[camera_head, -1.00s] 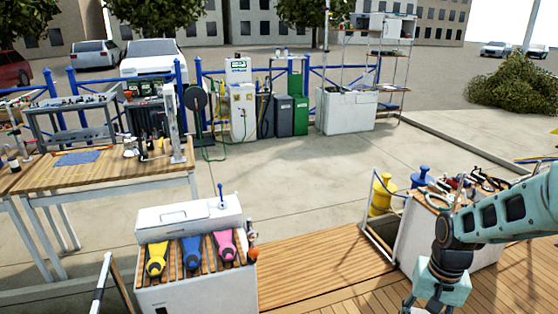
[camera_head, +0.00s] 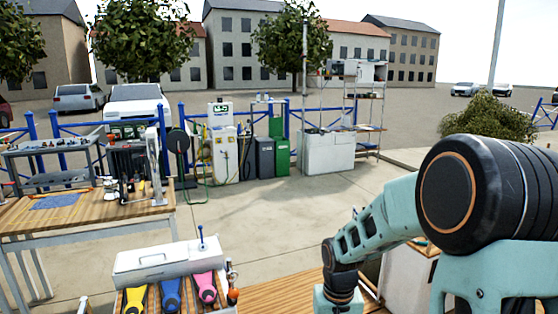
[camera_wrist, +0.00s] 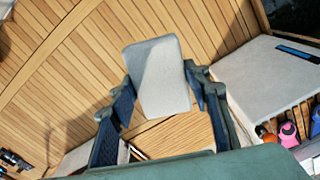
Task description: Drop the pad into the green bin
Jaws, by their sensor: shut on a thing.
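The pad (camera_wrist: 160,77) is a light grey, flat rectangular piece with rounded corners. In the wrist view it sits between the fingertips of my gripper (camera_wrist: 158,90), which is shut on it, above wooden slatted decking. In the head view the gripper's fingers and the pad are out of frame below; only my arm shows at the lower right. A green bin (camera_head: 282,157) stands on the pavement in the far middle of the head view. Darker grey bins (camera_head: 265,158) stand just left of it. The inside of the green bin cannot be seen.
A wooden workbench (camera_head: 95,212) stands at left. A white locker (camera_head: 170,262) with yellow, blue and pink items is at the lower middle. A white pump cabinet (camera_head: 224,152) and a white counter (camera_head: 328,152) flank the bins. Open pavement (camera_head: 270,215) lies before them.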

